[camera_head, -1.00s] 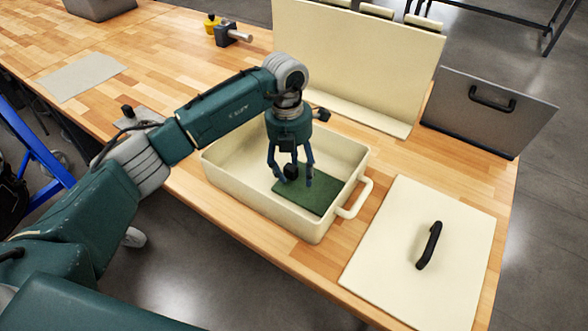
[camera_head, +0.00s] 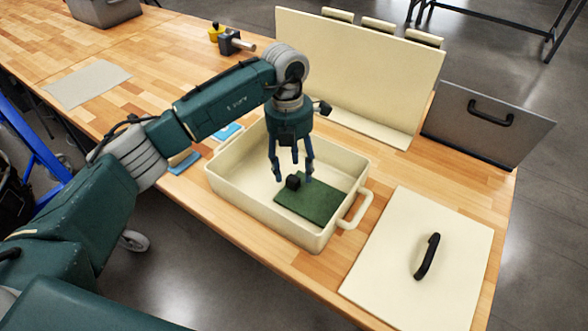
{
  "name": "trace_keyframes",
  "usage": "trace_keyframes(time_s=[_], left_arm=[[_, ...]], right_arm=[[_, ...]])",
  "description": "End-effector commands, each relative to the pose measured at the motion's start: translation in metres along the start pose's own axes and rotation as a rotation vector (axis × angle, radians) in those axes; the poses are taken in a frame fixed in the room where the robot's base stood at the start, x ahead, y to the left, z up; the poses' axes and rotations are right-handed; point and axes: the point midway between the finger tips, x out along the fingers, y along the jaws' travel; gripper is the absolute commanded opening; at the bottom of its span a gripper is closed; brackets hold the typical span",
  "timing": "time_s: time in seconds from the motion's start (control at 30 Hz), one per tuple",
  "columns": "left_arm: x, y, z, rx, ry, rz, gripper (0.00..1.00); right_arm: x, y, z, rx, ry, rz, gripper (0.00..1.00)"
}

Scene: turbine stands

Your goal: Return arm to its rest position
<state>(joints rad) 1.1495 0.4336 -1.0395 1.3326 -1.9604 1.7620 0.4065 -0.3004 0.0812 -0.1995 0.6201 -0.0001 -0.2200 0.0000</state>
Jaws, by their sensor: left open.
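My left arm reaches in from the left, and its left gripper (camera_head: 291,178) points down over the cream box (camera_head: 270,225). The gripper is open, with its fingers spread and nothing seen between them. A green pad (camera_head: 318,200) lies on the box floor, below and right of the fingers. A small black block (camera_head: 293,182) sits at the pad's left edge, close under the fingertips; I cannot tell whether a finger touches it. My right gripper is not in view.
A cream lid (camera_head: 400,265) with a black handle lies right of the box. A cream upright panel (camera_head: 350,75) and a grey panel with a handle (camera_head: 470,135) stand behind. A grey mat (camera_head: 88,80) and a clamp-like tool (camera_head: 236,42) lie at left. Blue pieces (camera_head: 184,163) show beside my arm.

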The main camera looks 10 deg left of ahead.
Motion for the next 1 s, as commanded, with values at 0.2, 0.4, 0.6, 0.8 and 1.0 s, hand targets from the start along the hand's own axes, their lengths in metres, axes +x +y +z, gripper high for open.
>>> trace_keyframes(time_s=[0.2, 0.4, 0.6, 0.8, 1.0], left_arm=[[-0.018, 0.0, 0.0, 0.0, -0.001, 0.002, 0.53], [-0.018, 0.0, 0.0, 0.0, 0.0, 0.001, 0.53], [-0.018, 0.0, 0.0, 0.0, -0.001, 0.001, 0.53], [-0.03, -0.001, 0.0, 0.0, -0.001, 0.0, 0.53], [-0.069, -0.004, 0.0, 0.0, -0.001, 0.0, 0.53]], right_arm=[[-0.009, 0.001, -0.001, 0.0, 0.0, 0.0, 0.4], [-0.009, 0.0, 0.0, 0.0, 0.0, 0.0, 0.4], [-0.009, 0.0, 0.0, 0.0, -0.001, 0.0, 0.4], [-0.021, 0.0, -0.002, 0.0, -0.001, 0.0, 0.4], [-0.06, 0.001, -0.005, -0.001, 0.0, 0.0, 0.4]])
